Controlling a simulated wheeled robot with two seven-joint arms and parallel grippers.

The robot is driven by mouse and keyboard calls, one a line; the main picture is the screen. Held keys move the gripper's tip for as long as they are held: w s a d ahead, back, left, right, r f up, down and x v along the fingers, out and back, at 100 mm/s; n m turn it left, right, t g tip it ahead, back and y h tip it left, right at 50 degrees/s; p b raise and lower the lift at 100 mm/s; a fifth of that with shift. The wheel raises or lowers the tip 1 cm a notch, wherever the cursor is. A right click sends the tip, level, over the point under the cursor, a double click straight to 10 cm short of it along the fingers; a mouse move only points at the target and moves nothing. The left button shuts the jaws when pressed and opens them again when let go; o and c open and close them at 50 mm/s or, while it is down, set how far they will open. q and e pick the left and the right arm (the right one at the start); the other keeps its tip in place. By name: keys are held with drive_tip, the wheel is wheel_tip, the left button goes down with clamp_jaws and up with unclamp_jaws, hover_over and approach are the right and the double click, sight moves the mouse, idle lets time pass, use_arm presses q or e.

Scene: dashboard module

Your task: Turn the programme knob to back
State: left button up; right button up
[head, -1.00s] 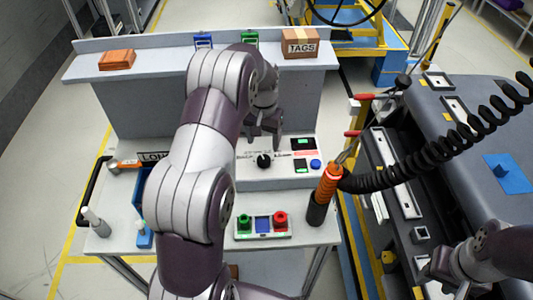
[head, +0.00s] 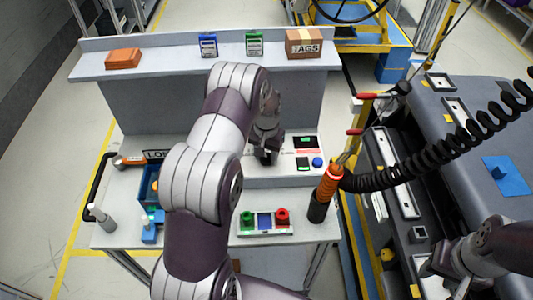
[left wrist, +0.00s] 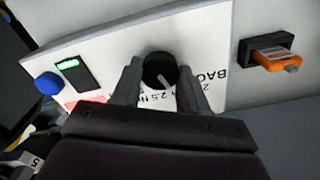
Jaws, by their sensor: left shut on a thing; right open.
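The black programme knob (left wrist: 160,70) sits on the white control panel (left wrist: 110,40) in the left wrist view. Its pale pointer line slants down and to the right there. Upside-down "BACK" lettering (left wrist: 212,78) lies just right of the knob. My left gripper (left wrist: 158,85) is shut on the knob, with one finger on each side. In the head view my left gripper (head: 267,155) is down at the panel and hides the knob and most of its lettering. My right gripper (head: 432,265) is open and empty at the lower right, beside the dashboard.
A blue button (head: 318,162) and green-lit displays (head: 305,142) are right of the knob. An orange-handled tool (head: 328,185) stands at the table's right edge. A box with green and red knobs (head: 265,229) is in front. An orange plug (left wrist: 275,55) sits in a slot.

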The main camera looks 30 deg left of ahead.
use_arm(q)
drive_tip(key=shift+n, duration=0.3)
use_arm(e)
drive_tip(key=shift+f, duration=0.1)
use_arm(q)
drive_tip(key=n, duration=0.3)
drive_tip(key=shift+b, duration=0.4)
drive_tip(key=shift+w+r+n, duration=0.1)
drive_tip(key=shift+n, duration=1.9)
use_arm(e)
drive_tip(key=shift+f, duration=0.5)
use_arm(q)
drive_tip(key=o, duration=1.1)
drive_tip(key=shift+c, duration=0.2)
